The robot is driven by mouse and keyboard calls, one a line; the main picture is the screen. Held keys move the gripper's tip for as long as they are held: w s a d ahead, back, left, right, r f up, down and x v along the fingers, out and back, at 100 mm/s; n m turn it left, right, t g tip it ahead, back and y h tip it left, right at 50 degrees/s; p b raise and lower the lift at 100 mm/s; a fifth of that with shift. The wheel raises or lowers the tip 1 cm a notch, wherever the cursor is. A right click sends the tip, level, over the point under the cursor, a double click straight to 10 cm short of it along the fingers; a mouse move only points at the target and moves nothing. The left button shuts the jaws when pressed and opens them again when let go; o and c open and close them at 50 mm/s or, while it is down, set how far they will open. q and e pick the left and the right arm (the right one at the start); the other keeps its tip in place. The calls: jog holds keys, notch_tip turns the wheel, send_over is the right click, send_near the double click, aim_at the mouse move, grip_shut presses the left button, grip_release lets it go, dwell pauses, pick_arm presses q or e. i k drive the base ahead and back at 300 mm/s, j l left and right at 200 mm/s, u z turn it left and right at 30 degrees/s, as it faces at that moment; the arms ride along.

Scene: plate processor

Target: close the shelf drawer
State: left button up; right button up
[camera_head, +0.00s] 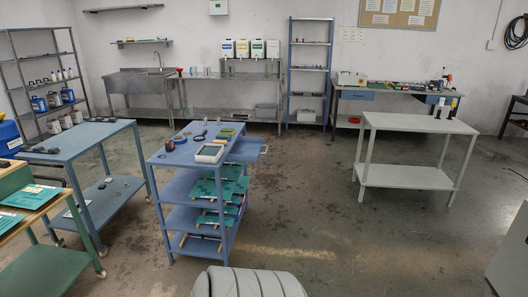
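A blue shelf unit (166,205) with several levels stands just left of the middle of the head view. Its drawer (249,147) sticks out on the right side under the top, so it stands open. The drawer's front faces right, with a small handle-like part on it. The inside is too small to make out. Teal plates (214,188) lie on the levels below and jut out to the right. Neither of my grippers is in view.
A white tray (209,153) and small items lie on the shelf's top. A blue-grey table (85,143) stands close on the left. A light grey table (418,123) stands at the right. The floor (315,190) right of the shelf is clear.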

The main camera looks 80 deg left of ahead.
aim_at(246, 148)
jog(key=u, duration=1.7)
jog(key=i+u, duration=0.25)
jog(key=u, duration=0.15)
jog(key=i+l+u, duration=0.1)
jog(key=u, duration=0.3)
jog(key=i+l+u, duration=0.15)
jog(key=i+u, duration=0.3)
jog(key=i+l, duration=0.5)
jog(key=l, duration=0.15)
jog(key=i+u, duration=0.1)
jog(key=u, duration=0.25)
jog(key=i+l+u, duration=0.1)
jog(key=u, duration=0.25)
